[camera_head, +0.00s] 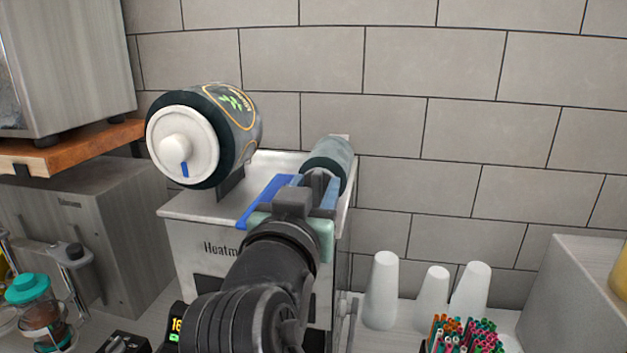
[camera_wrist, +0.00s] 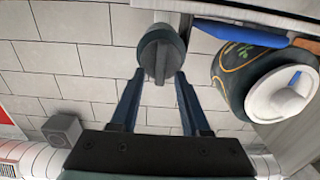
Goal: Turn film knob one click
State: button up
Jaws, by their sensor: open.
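The cup sealer (camera_head: 190,205) stands against the tiled wall. A dark grey round knob with a raised bar (camera_wrist: 160,55) is on the end of its right-hand roller (camera_head: 331,155). In the head view, my gripper hides this knob. My gripper (camera_head: 316,184) is open in front of that roller; in the wrist view its fingertips (camera_wrist: 160,76) are spread to either side of the knob's bar. I cannot tell whether they touch it. The large dark film roll (camera_head: 235,120) at left has a white knob (camera_head: 176,148) with a blue mark; it also shows in the wrist view (camera_wrist: 285,98).
A blue handle (camera_head: 262,203) lies close to the left of my gripper. White cups (camera_head: 382,290) and a holder of colourful straws (camera_head: 465,335) stand at the lower right. A wooden shelf (camera_head: 80,145) with a metal appliance is at left.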

grip_shut()
jog(key=shift+m, duration=0.3)
dwell(0.4)
